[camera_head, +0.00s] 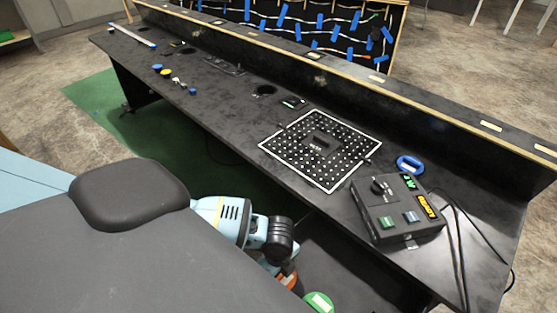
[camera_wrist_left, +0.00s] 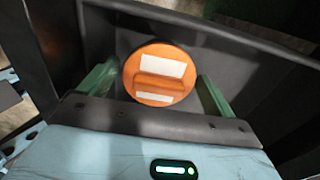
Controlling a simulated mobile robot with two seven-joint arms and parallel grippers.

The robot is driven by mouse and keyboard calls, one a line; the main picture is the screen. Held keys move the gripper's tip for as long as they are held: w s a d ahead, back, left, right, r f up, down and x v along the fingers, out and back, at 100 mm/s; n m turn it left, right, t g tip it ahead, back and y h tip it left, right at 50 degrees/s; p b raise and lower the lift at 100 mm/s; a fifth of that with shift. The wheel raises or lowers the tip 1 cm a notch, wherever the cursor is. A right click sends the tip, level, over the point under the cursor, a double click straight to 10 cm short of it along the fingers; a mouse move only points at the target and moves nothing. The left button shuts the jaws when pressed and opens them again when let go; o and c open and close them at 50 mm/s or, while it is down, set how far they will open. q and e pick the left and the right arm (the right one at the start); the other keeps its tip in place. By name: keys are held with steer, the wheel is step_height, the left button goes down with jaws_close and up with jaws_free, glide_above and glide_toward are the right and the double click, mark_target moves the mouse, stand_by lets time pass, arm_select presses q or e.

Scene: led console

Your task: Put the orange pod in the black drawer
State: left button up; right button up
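The orange pod (camera_wrist_left: 160,75) is a round disc with a raised bar and white labels. In the wrist view it lies within the dark walls of the black drawer (camera_wrist_left: 250,62). My left gripper (camera_wrist_left: 160,80) has its two green fingers spread wide, one on each side of the pod; whether they touch its rim is hard to tell. In the head view, the left gripper (camera_head: 278,268) is low beside the console's front edge, and part of the orange pod (camera_head: 289,280) shows under it. My right gripper is not in view.
A green pod (camera_head: 318,302) is near the bottom edge of the head view. The black console (camera_head: 250,115) carries a dotted panel (camera_head: 320,148) and a control box (camera_head: 398,212) with buttons. A blue ring (camera_head: 409,164) lies behind the box, and cables hang at the right.

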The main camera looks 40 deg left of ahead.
arm_select(q)
steer(key=shift+r, duration=0.3)
step_height(320, 180, up, 12)
steer(key=p, duration=0.1)
steer(key=shift+p, duration=0.4)
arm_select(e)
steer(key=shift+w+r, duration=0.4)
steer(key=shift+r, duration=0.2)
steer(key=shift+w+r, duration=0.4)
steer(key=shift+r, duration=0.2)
arm_select(q)
steer(key=shift+f, duration=0.15)
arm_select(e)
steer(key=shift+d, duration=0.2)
